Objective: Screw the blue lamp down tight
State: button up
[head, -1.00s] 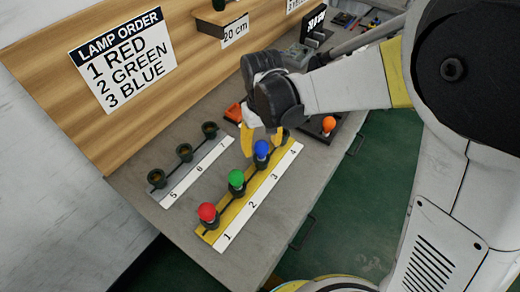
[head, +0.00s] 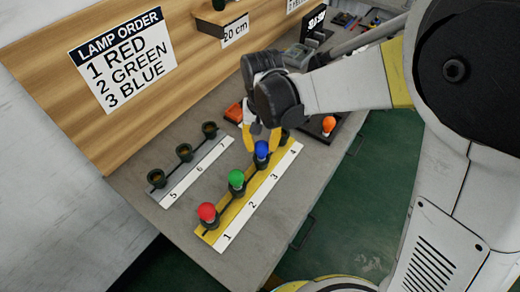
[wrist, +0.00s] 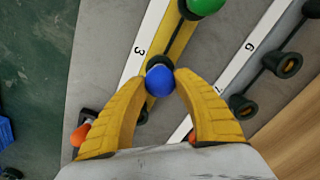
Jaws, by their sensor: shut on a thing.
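The blue lamp (head: 262,149) stands upright in socket 3 of the yellow strip (head: 208,236). It also shows in the wrist view (wrist: 160,81), between the yellow fingertips. My gripper (head: 262,143) is over it from above, shut on the lamp, with one finger on each side. The wrist view shows my gripper's fingertips (wrist: 161,72) close against the blue globe. The lamp's base and thread are hidden, so I cannot tell how deep it sits. The green lamp (head: 237,178) and the red lamp (head: 208,213) stand in sockets 2 and 1.
Socket 4 (head: 285,136) is close behind the blue lamp, partly hidden by my gripper. A second strip (head: 193,174) with empty sockets 5, 6 and 7 lies to the left. An orange lamp (head: 329,124) is at the right. A wooden board (head: 120,125) with signs rises behind.

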jog(key=m, duration=0.4)
jog(key=shift+m, duration=0.3)
jog(key=m, duration=0.4)
jog(key=shift+f+m, duration=0.1)
jog(key=shift+m, duration=0.2)
jog(key=m, duration=0.4)
